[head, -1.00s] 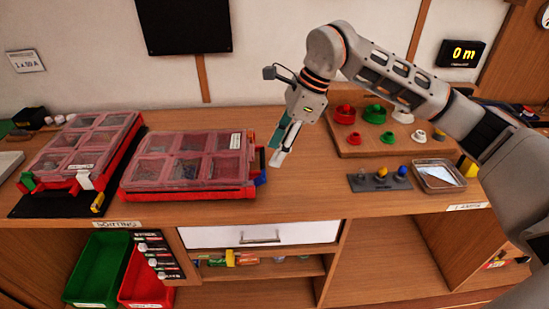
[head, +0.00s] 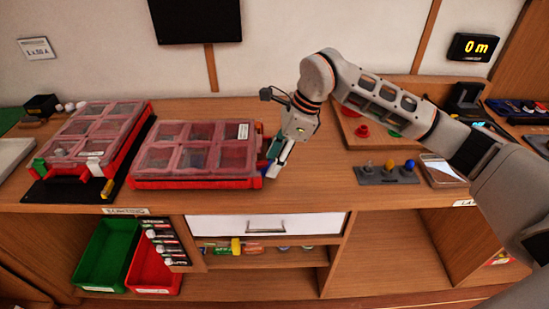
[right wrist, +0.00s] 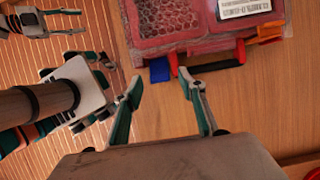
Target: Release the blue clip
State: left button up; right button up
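The blue clip (right wrist: 160,69) sits on the near edge of a red case with a clear, divided lid, left of its black handle in the right wrist view. In the head view this case (head: 150,183) lies mid-counter and my gripper largely hides the clip. My right gripper (head: 273,172) is at the case's right end. In the right wrist view its fingers (right wrist: 161,78) are apart, with the clip just beyond and between the tips. Nothing is held. My left gripper is outside the head view; grey finger-like parts at the wrist view's upper left are unclear.
An orange clip (right wrist: 269,31) sits on the other side of the handle. A second red case (head: 127,165) stands left. A grey block with coloured knobs (head: 385,176) and a metal tray (head: 442,172) lie right. Bare counter (head: 315,185) lies between.

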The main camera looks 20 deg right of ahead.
jog(key=c, duration=1)
jog(key=shift+d+f+y+b, duration=0.15)
jog(key=shift+f+y+b, duration=0.15)
jog(key=shift+b, duration=0.15)
jog(key=shift+c, duration=0.2)
jog(key=shift+s+d+y+b, duration=0.15)
jog(key=shift+y+b, duration=0.15)
jog(key=shift+b, duration=0.15)
jog(key=shift+r, duration=0.1)
jog(key=o, duration=1.1)
jog(key=shift+r, duration=0.15)
